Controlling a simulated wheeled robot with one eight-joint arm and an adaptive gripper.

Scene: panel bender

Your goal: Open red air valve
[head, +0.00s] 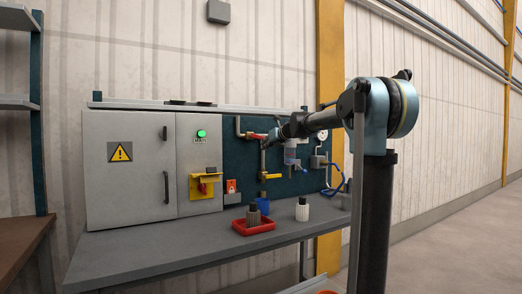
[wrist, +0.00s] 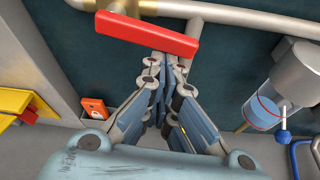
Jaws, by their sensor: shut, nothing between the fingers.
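The red air valve handle (wrist: 147,36) is a flat red lever in the upper middle of the wrist view. In the head view the red handle (head: 257,137) shows on the dark panel, just left of my arm's end. My gripper (wrist: 166,60) is shut and empty. Its fingertips are just below the handle's right half in the wrist view; I cannot tell whether they touch it. In the head view my gripper (head: 272,137) is small and its fingers are hard to make out.
A grey cabinet (head: 129,200) with a green light (head: 201,134) and yellow switch plate stands left. The bench (head: 150,255) holds a red tray (head: 235,228), a blue cup (head: 263,206) and a white bottle (head: 302,211). A filter bowl (wrist: 265,108) is right of my gripper.

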